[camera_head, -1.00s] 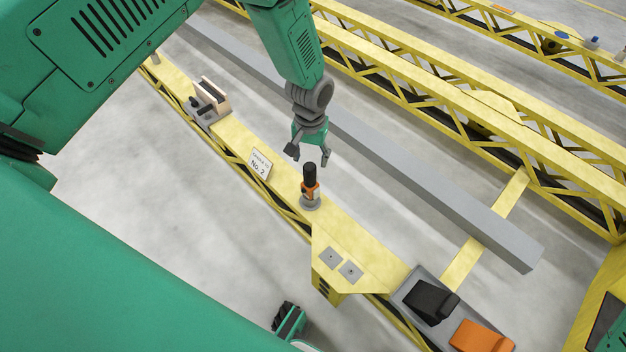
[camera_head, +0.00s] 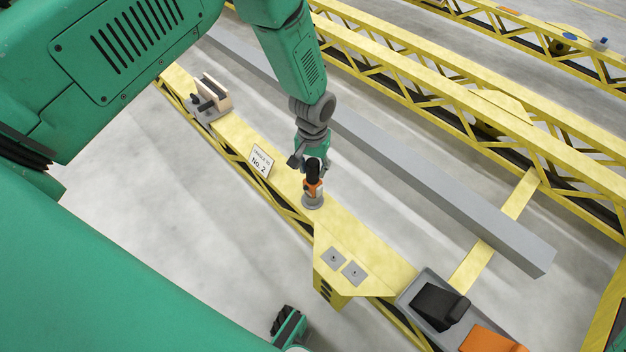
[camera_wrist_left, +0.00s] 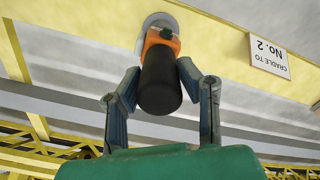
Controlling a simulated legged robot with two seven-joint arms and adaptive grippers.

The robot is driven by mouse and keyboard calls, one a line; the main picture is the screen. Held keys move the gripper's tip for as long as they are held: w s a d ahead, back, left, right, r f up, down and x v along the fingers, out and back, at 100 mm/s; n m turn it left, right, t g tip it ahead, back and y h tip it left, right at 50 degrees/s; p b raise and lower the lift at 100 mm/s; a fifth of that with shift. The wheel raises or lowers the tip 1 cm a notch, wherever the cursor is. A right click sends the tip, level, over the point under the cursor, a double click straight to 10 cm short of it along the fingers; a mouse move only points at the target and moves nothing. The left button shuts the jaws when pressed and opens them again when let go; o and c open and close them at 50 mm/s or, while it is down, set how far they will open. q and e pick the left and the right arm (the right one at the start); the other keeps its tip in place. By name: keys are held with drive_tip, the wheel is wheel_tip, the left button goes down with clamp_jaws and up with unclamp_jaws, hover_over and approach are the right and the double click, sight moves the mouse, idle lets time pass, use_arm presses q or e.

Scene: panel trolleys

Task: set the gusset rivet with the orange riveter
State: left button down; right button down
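The orange riveter (camera_head: 314,188) has a black cylindrical handle and stands upright on a round grey base (camera_head: 313,202) on the yellow beam. My left gripper (camera_head: 314,172) is at its black upper part. In the left wrist view, the two fingertips (camera_wrist_left: 158,72) lie against opposite sides of the black handle (camera_wrist_left: 160,88), seemingly shut on it, with the orange body (camera_wrist_left: 162,37) beyond them.
A sign (camera_head: 261,161) reading "No. 2" stands beside the riveter. A grey tray (camera_head: 408,298) with a black and an orange block lies at the lower right. A grey-and-beige fixture (camera_head: 209,97) sits farther up the beam. A long grey bar (camera_head: 430,180) lies behind.

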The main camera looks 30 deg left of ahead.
use_arm(q)
drive_tip(key=c, duration=1.7)
unclamp_jaws()
clamp_jaws()
drive_tip(key=shift+r, duration=0.15)
drive_tip(key=shift+r+p, duration=3.5)
drive_tip(key=shift+r, duration=0.4)
